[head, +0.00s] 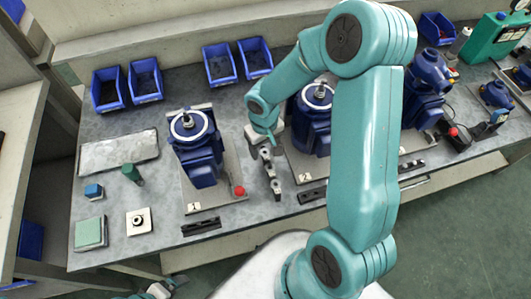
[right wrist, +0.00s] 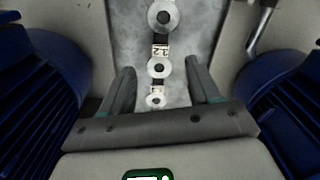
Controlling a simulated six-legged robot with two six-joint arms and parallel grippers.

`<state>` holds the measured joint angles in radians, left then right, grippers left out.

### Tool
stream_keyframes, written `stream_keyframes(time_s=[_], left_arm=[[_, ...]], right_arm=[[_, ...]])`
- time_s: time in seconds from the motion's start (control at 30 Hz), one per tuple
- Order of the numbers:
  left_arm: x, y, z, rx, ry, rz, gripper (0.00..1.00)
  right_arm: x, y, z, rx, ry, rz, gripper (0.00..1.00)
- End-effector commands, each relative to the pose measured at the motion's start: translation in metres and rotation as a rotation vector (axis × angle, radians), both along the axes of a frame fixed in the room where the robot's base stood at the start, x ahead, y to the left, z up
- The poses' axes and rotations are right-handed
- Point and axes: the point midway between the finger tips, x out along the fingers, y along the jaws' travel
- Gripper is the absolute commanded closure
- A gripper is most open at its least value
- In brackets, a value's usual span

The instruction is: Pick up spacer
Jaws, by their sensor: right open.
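Several pale round spacers with dark centres stand in a row on a narrow strip; in the right wrist view one spacer (right wrist: 158,67) lies between my fingertips, with one farther (right wrist: 164,16) and one nearer (right wrist: 155,100). A label reading 3.2 is on the strip. In the head view the row of spacers (head: 272,168) sits on the bench between two blue pumps. My right gripper (right wrist: 160,72) is open above the row, its fingers on both sides with gaps. Part of my left gripper (head: 158,290) shows at the bottom edge; its jaws cannot be made out.
Blue pumps (head: 195,147) and (head: 312,118) stand close on either side of the right gripper. A metal tray (head: 118,152), a green cylinder (head: 132,173) and blue bins (head: 145,79) are to the left. The bench front edge has black strips (head: 201,227).

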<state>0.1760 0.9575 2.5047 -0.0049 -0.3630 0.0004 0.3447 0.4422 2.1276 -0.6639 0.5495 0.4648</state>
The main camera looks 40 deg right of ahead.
Motion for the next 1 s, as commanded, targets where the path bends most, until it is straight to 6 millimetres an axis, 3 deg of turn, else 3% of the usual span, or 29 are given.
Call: stream_keyframes(time_s=[0.73, 0.77, 0.9, 0.93, 1.0], left_arm=[[0.0001, 0.0, -0.0077, 0.0, 0.0, 0.0, 0.08], [0.0, 0.0, -0.0077, 0.0, 0.0, 0.0, 0.08], [0.0, 0.0, -0.0077, 0.0, 0.0, 0.0, 0.08], [0.0, 0.0, -0.0077, 0.0, 0.0, 0.0, 0.08], [0.0, 0.0, -0.0077, 0.0, 0.0, 0.0, 0.08]], right_arm=[[0.0001, 0.0001, -0.0039, 0.0, 0.0, 0.0, 0.39], [0.0001, 0.0001, -0.0039, 0.0, 0.0, 0.0, 0.45], [0.0, 0.0001, -0.004, 0.0, 0.0, 0.0, 0.91], [0.0, 0.0001, -0.004, 0.0, 0.0, 0.0, 0.98], [0.0, 0.0001, -0.004, 0.0, 0.0, 0.0, 0.98]])
